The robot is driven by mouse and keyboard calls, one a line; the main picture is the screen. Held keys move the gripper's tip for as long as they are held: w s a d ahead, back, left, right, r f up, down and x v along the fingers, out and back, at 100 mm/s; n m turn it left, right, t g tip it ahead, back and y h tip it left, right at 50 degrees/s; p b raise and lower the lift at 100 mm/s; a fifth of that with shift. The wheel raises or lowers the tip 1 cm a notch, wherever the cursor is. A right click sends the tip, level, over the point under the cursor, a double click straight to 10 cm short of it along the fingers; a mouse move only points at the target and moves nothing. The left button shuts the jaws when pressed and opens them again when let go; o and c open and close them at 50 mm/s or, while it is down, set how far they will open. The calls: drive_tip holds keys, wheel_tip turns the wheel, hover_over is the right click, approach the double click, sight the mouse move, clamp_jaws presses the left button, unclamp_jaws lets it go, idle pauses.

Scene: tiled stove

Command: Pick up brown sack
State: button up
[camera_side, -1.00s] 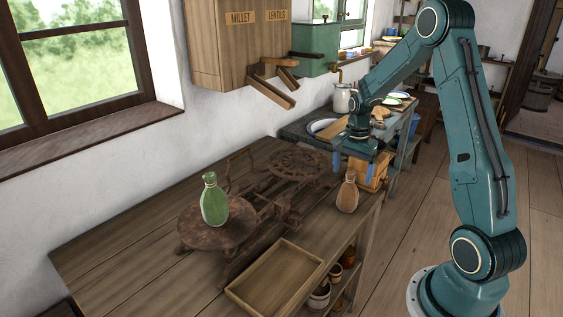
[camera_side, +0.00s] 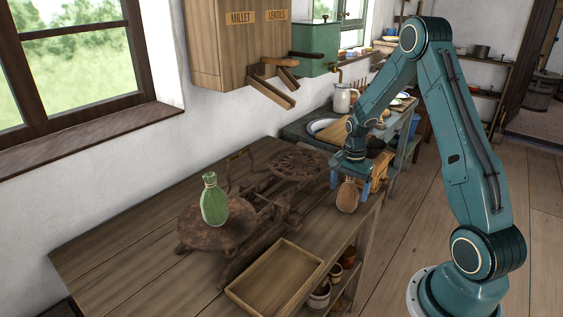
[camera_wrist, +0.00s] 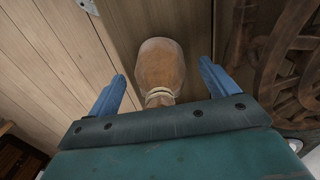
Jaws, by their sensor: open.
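The brown sack (camera_side: 347,197) stands upright on the wooden table near its right edge, its tied neck partly hidden by my gripper in the side view. My gripper (camera_side: 350,182) is low at the sack, with its blue fingers apart. In the wrist view, the sack (camera_wrist: 161,68) lies between the two open fingers of my gripper (camera_wrist: 162,84), with a gap visible on each side.
An empty wooden tray (camera_side: 275,279) lies at the table's front edge. The scale's ornate second plate (camera_side: 298,163) is close to the left of the brown sack. A wooden box (camera_side: 379,172) stands behind my gripper. A millet and lentils dispenser (camera_side: 232,50) hangs on the wall.

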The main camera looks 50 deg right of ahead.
idle(0.5)
drive_tip(key=c, duration=1.3)
drive_tip(key=shift+o, duration=0.2)
drive_tip(key=shift+r, duration=0.1)
wheel_tip(320, 180, up, 20)
